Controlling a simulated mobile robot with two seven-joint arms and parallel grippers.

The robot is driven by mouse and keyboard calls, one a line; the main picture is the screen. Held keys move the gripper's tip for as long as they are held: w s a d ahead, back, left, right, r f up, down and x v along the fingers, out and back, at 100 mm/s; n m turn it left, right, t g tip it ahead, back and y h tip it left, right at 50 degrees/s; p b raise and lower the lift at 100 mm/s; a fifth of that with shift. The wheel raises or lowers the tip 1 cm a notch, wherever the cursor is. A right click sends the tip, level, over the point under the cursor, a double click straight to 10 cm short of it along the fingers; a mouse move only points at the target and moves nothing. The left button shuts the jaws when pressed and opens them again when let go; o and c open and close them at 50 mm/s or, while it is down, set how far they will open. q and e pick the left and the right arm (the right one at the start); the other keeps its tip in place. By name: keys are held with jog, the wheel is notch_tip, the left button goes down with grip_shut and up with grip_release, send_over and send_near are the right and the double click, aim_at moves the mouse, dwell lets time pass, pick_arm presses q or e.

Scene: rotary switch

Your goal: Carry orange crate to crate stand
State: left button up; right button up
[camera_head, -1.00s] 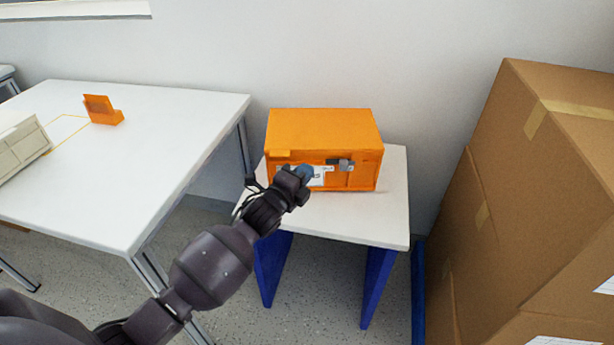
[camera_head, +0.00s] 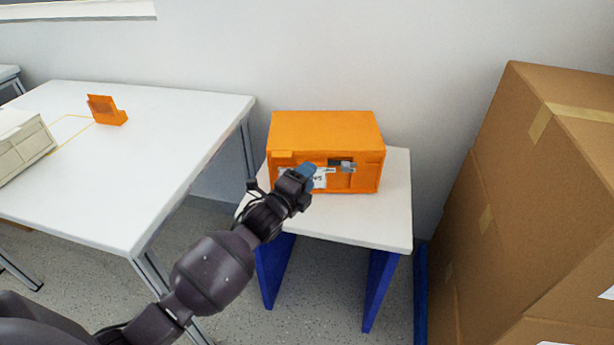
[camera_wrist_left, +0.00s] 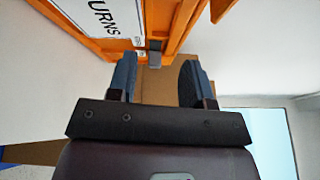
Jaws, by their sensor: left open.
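The orange crate (camera_head: 325,130) sits upright on a small white-topped stand with blue legs (camera_head: 385,225). Its front face has a white label and a grey metal latch (camera_head: 345,166). My left gripper (camera_head: 308,171) is at the front of the crate, over the label and left of the latch. In the left wrist view the two blue fingers of the left gripper (camera_wrist_left: 157,78) are apart with nothing held between them. The orange crate (camera_wrist_left: 90,42) fills the upper left there, with its label and a small grey metal part near the fingertips. My right gripper is not in view.
A white table (camera_head: 150,170) stands at the left, with a small orange holder (camera_head: 106,110) and a beige case (camera_head: 20,145). Stacked cardboard boxes (camera_head: 540,200) stand at the right. The stand top has bare space in front of the crate.

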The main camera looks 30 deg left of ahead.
pick_arm(q)
jog(key=s+p, duration=0.2)
jog(key=s, duration=0.9)
jog(key=shift+s+a, duration=0.3)
jog(key=shift+a, duration=0.1)
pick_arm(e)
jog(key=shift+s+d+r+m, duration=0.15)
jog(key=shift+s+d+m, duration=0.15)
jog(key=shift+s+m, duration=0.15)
pick_arm(q)
jog(key=s+d+n+g+p, duration=0.1)
jog(key=s+n+g+p, duration=0.2)
jog(key=s+n, duration=0.6)
jog(key=s+d+f+n+g+y+p, duration=0.1)
jog(key=s+n+g+p, duration=0.3)
jog(key=s, duration=1.8)
jog(key=d+n+p, duration=0.1)
jog(key=n+p, duration=0.3)
jog(key=n, duration=0.2)
jog(key=shift+d+f, duration=0.15)
jog(key=shift+d, duration=0.15)
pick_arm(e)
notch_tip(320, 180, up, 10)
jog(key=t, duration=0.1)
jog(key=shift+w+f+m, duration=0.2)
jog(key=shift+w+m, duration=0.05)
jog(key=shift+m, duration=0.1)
